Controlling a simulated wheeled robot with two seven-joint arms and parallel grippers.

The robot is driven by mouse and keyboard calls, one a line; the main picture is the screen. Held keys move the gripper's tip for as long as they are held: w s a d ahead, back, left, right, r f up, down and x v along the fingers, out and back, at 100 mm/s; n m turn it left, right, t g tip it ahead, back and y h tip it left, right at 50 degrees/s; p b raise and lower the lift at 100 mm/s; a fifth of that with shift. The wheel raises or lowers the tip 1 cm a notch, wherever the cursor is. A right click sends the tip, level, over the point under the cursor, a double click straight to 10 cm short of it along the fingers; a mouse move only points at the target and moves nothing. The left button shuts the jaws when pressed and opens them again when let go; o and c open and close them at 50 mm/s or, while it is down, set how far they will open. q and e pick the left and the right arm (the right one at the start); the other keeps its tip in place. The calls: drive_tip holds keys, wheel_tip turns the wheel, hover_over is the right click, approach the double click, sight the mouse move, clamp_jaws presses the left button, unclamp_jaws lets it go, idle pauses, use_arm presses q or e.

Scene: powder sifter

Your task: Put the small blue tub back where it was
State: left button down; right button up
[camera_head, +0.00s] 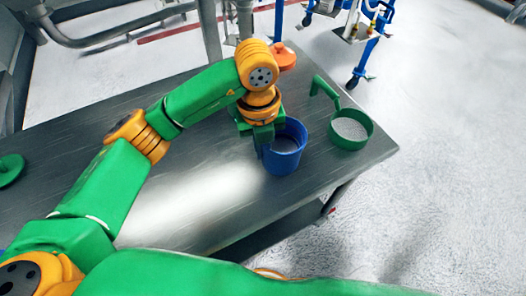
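The small blue tub (283,160) is upright at the front right part of the grey metal table (190,215). Its inside looks pale, and I cannot tell whether its base touches the table. My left gripper (263,143) points down at the tub's left rim, where it overlaps the tub's upper left side. The fingertips are mostly hidden, so I cannot tell whether they are closed on the tub. My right gripper is out of view.
A green round sifter (351,143) with pale powder and an upright handle stands right of the tub, near the table's right edge. An orange object (285,57) is behind my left wrist. A green object (10,169) lies far left. The table's middle front is clear.

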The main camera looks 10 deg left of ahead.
sight(282, 148)
use_arm(q)
wheel_tip(282, 148, down, 3)
drive_tip(key=shift+w+r+p, duration=0.15)
drive_tip(key=shift+p, duration=0.7)
drive_tip(key=shift+f, duration=0.35)
drive_tip(key=shift+f+b, duration=0.2)
drive_tip(key=shift+b, duration=0.1)
drive_tip(key=c, duration=1)
unclamp_jaws()
drive_tip(key=shift+c, duration=0.2)
